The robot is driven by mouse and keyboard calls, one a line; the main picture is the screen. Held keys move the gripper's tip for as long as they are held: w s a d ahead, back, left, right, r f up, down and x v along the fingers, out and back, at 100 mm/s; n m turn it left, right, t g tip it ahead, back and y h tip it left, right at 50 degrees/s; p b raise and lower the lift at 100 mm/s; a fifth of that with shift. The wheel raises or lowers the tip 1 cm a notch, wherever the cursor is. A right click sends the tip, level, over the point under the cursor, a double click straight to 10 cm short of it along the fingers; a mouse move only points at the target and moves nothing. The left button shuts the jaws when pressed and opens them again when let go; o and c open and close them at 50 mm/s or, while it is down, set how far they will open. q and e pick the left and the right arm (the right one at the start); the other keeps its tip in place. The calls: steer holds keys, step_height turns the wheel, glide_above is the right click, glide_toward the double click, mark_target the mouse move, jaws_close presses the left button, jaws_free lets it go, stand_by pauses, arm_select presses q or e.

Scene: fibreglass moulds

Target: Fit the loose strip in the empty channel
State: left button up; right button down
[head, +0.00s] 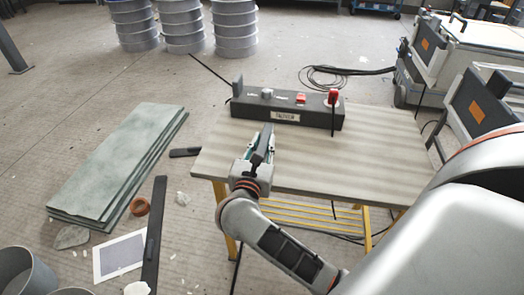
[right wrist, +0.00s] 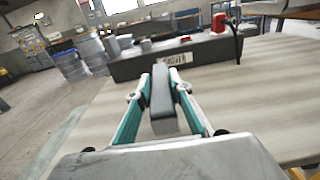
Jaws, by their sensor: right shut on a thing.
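A dark grey strip (head: 264,146) is held by my right gripper (head: 267,143). The gripper is shut on it, over the front left part of the table. In the right wrist view the strip (right wrist: 162,100) stands between the two green-sided fingers (right wrist: 162,92), pointing towards a long dark block. That block (head: 310,118) lies along the table's back left part, with a pale label on its front. The strip's far end looks close to the block's front; I cannot tell whether they touch. I cannot make out the empty channel. My left gripper is not in view.
On the block are a grey upright piece (head: 238,87), a pale knob (head: 267,94) and red parts (head: 333,97), one with a dark cable hanging. The tabletop (head: 390,150) is clear at right. Green sheets (head: 110,165) lie on the floor at left; wheeled grey cases (head: 470,50) stand at right.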

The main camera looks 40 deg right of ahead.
step_height(320, 180, down, 3)
steer(key=shift+f+b, duration=0.15)
steer(key=shift+b, duration=0.15)
steer(key=shift+f, duration=0.2)
steer(key=c, duration=1.8)
jaws_free()
steer(key=shift+c, duration=0.2)
